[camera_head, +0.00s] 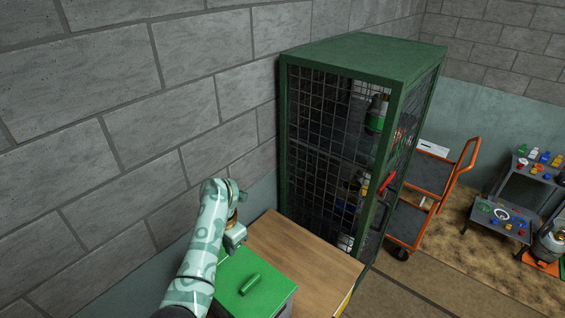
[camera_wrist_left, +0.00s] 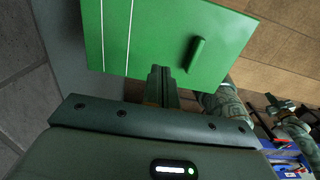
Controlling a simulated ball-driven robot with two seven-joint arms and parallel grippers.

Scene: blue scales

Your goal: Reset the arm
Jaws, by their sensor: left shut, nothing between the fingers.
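My left arm comes in from below in the head view, with its left gripper (camera_head: 236,238) over the back left part of a green box (camera_head: 262,296). The box has a flat green lid with a raised green handle (camera_head: 250,284). In the left wrist view the two fingers of the left gripper (camera_wrist_left: 162,74) are together and empty, in front of the green lid (camera_wrist_left: 150,45), with the lid handle (camera_wrist_left: 196,54) to their right. Patterned links of my arms show at the right of that view. A dark part there may be my right gripper, too small to read.
The green box stands on a wooden table (camera_head: 310,254) beside a grey block wall (camera_head: 110,150). A green mesh cabinet (camera_head: 325,150) stands behind the table. Further right are an orange cart (camera_head: 440,180) and a dark stand (camera_head: 500,218) with small items.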

